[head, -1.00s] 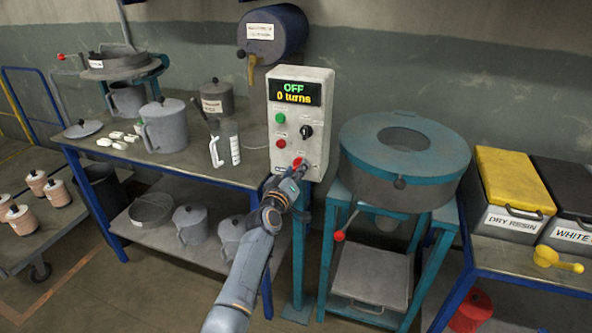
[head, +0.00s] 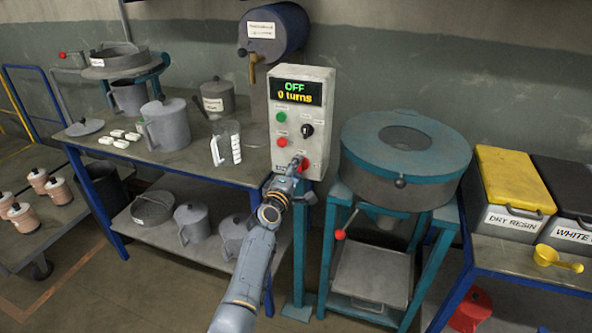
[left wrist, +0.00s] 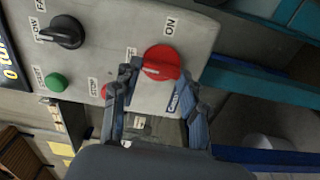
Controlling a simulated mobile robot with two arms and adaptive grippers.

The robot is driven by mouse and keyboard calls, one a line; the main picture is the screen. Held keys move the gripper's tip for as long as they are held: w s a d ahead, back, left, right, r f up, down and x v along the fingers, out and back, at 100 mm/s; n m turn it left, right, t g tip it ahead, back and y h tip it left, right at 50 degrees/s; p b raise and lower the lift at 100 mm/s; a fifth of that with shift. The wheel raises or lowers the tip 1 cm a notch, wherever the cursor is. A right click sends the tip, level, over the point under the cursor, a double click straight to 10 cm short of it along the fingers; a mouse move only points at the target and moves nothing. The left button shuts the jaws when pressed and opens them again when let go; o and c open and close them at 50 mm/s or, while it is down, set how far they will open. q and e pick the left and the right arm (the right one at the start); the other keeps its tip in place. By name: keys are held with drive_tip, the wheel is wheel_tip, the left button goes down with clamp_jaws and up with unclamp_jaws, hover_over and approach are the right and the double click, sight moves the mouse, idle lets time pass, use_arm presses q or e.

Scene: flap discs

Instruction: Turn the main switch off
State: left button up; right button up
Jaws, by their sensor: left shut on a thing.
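The grey-white control box (head: 318,92) stands on a post; its display (head: 296,92) reads "OFF" and "0 turns". The main switch is the red knob low on its face (head: 304,166), partly covered by my gripper in the head view. In the left wrist view the red knob (left wrist: 161,62) sits between my fingertips, with a pale line across it and an "ON" label beside it. My left gripper (head: 297,168) is shut on this knob; its fingers also show in the left wrist view (left wrist: 160,80). My right gripper is not in view.
A black selector (left wrist: 66,32), a green button (left wrist: 56,82) and a red stop button (left wrist: 108,91) share the panel. A teal round machine (head: 405,160) stands close on the right. A table with a jug (head: 226,142) and pots is on the left.

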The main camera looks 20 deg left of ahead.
use_arm(q)
drive_tip(key=shift+f+n, duration=0.1)
drive_tip(key=shift+n, duration=0.4)
drive_tip(key=o, duration=1.1)
drive_tip(key=shift+o, duration=0.2)
